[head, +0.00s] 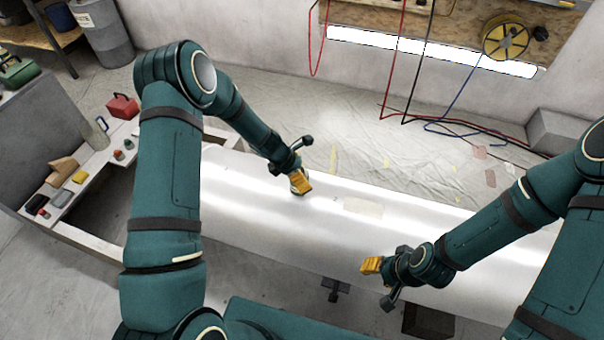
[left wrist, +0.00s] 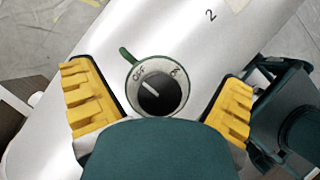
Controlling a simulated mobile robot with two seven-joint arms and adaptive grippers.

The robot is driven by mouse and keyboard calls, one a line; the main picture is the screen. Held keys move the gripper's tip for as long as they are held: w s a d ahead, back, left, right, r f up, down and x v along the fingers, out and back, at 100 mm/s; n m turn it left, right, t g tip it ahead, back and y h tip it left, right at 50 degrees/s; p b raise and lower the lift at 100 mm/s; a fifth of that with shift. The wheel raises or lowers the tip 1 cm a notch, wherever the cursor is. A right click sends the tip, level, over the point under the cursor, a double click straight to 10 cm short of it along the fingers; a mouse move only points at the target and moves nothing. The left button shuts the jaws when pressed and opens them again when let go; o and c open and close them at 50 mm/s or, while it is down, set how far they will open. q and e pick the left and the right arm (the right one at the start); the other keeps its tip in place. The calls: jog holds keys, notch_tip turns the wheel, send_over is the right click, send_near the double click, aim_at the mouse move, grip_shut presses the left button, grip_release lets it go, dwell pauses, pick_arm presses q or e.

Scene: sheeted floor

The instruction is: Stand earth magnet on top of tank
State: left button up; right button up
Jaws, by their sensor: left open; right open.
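The tank (head: 400,230) is a long, shiny silver-white cylinder lying across the middle of the head view. It also fills much of the left wrist view (left wrist: 165,40). The earth magnet (left wrist: 158,90) is a round grey piece with a black OFF/ON knob and a green lug. It appears to sit on the tank with its dial facing the wrist camera; its underside is hidden. My left gripper (head: 301,184) is open over the tank, its yellow fingers on either side of the magnet with gaps. My right gripper (head: 371,265) is open and empty over the tank's near side.
Red, black and blue cables (head: 465,128) hang from the wall and run on the sheeted floor behind the tank. A grey block (head: 565,133) stands at the back right.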

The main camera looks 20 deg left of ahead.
pick_arm(q)
jog(key=p+v, duration=0.3)
jog(key=v, duration=0.8)
jog(key=s+d+f+m, duration=0.2)
jog(key=s+d+m, duration=0.2)
jog(key=s+m, duration=0.3)
jog(key=s+d+f+m+g, duration=0.1)
jog(key=s+d+f+m, duration=0.1)
jog(key=s+d+m, duration=0.2)
jog(key=s+d+f+m+y, duration=0.1)
jog(key=s+d+f+m, duration=0.2)
jog(key=s+m, duration=0.7)
jog(key=shift+s+d+m+g, duration=0.35)
jog(key=shift+d+m+g, duration=0.05)
jog(key=shift+m, duration=0.5)
